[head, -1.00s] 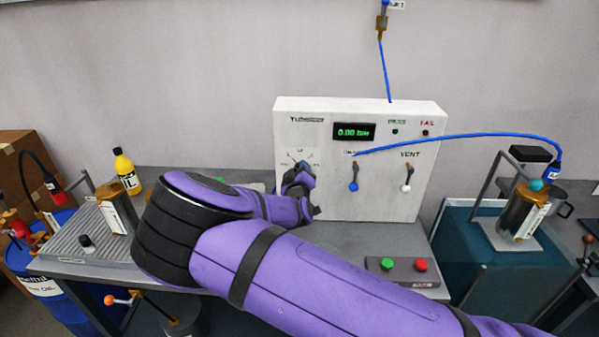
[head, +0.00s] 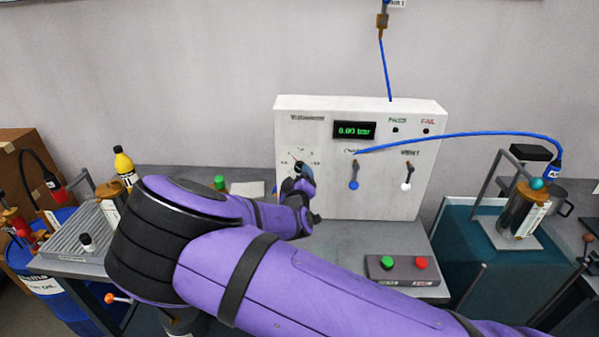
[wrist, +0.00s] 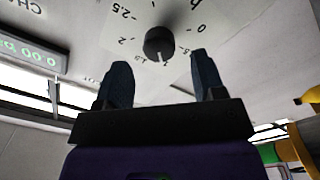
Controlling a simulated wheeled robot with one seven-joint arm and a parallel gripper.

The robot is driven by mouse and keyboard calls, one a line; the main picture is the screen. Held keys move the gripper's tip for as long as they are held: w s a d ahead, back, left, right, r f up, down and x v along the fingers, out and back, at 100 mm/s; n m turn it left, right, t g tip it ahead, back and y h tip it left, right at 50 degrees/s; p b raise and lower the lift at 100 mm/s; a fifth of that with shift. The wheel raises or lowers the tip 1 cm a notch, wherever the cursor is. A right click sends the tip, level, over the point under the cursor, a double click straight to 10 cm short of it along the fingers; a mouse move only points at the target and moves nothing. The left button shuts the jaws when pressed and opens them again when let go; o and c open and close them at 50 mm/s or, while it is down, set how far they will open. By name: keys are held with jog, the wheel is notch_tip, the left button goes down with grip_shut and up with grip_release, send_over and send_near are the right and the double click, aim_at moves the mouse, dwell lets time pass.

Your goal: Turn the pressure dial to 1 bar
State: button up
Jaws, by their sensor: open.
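The pressure dial's black round knob (wrist: 159,44) shows in the wrist view, with a scale of printed numbers around it. The numbers look upside down there, with 0 to the right of the knob and 2.5 to the left. A small pale mark sits on the knob's lower edge; its exact reading is too small to tell. My gripper (wrist: 160,60) is open, its two dark fingers pointing at the panel on either side of the knob, with no visible contact. In the head view my gripper (head: 303,172) hides most of the knob, below the dial scale.
The white panel (head: 345,205) has a display (head: 354,130) reading 0.00 bar, a blue-tipped lever (head: 353,184) and a VENT lever (head: 407,184) right of my gripper. A blue hose (head: 460,136) crosses its front. A button box (head: 405,272) stands on the bench.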

jog(key=s, duration=0.6)
jog(key=shift+s+f, duration=0.15)
jog(key=shift+s, duration=0.2)
jog(key=shift+a, duration=0.1)
jog(key=shift+w, duration=0.1)
jog(key=d+r+m+g+h, duration=0.1)
jog(key=d+r+m+g, duration=0.3)
jog(key=d+m+g, duration=0.45)
jog(key=s+d+r+g+y, duration=0.1)
jog(key=s+d+r+y, duration=0.15)
jog(key=d+r, duration=0.35)
jog(key=s+d+r+g+y, duration=0.15)
jog(key=s+d+r, duration=0.25)
jog(key=r, duration=0.4)
jog(key=s+d+r, duration=0.4)
jog(key=s, duration=0.5)
jog(key=s+d+r+g+h, duration=0.1)
jog(key=s+d+r, duration=0.4)
jog(key=s, duration=0.4)
jog(key=s+d+r+g+h, duration=0.1)
jog(key=s+d+r, duration=0.4)
jog(key=s, duration=0.5)
